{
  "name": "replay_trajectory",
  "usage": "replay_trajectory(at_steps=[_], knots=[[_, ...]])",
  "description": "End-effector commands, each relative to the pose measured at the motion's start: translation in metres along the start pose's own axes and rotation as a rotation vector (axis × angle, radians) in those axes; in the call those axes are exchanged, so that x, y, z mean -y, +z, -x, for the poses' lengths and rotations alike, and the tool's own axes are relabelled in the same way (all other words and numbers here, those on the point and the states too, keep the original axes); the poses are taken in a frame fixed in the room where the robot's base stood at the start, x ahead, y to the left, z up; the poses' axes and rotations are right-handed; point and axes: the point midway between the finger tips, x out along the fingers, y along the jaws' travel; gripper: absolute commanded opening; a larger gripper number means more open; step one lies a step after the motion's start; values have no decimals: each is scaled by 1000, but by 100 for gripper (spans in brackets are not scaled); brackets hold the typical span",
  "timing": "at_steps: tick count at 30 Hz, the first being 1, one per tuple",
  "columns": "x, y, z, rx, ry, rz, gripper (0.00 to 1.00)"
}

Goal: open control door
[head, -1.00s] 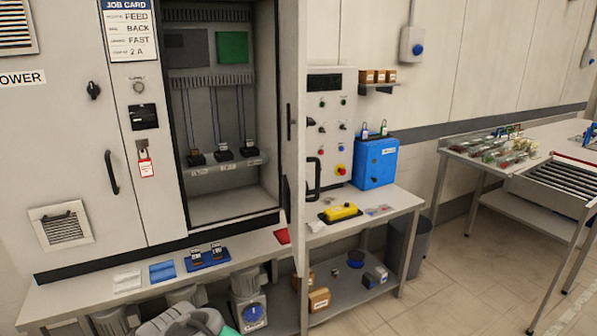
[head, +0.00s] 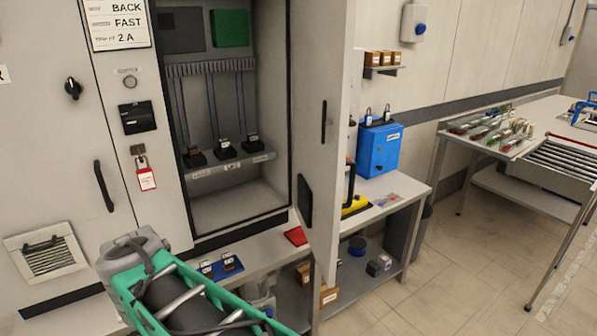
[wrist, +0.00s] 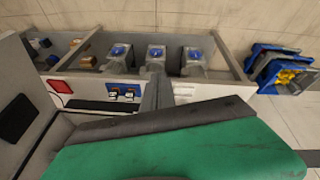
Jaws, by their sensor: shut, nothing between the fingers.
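The control door (head: 328,130) of the grey cabinet (head: 110,75) stands open, swung out to the right of the open bay (head: 220,110). Its face carries a slim dark handle (head: 324,122) and a dark pad (head: 305,202) lower down. In the wrist view, part of a pale panel with a dark pad (wrist: 17,119) shows at the left, apparently this door. My gripper (wrist: 155,75) is shut and empty, a grey tip in front of the bench in the wrist view. In the head view my green arm is left of the door, apart from it; the fingertips cannot be made out.
A red padlock tag (head: 147,180) hangs on the cabinet's middle strip. The bench (head: 270,262) below holds blue parts and a red piece (head: 296,236). A blue box (head: 379,150) stands behind the door. Floor (head: 450,255) is clear to the right.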

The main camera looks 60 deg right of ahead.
Motion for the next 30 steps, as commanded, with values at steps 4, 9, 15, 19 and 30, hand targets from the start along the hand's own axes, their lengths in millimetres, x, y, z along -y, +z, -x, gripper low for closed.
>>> replay_trajectory(at_steps=[4,9,15,19,30], knots=[[-173,-71,83,-11,268,-269,0],[-316,-63,148,41,497,-504,0],[-360,-44,160,70,570,-581,0],[-369,-38,141,72,568,-581,0],[-411,-21,82,67,568,-584,0]])
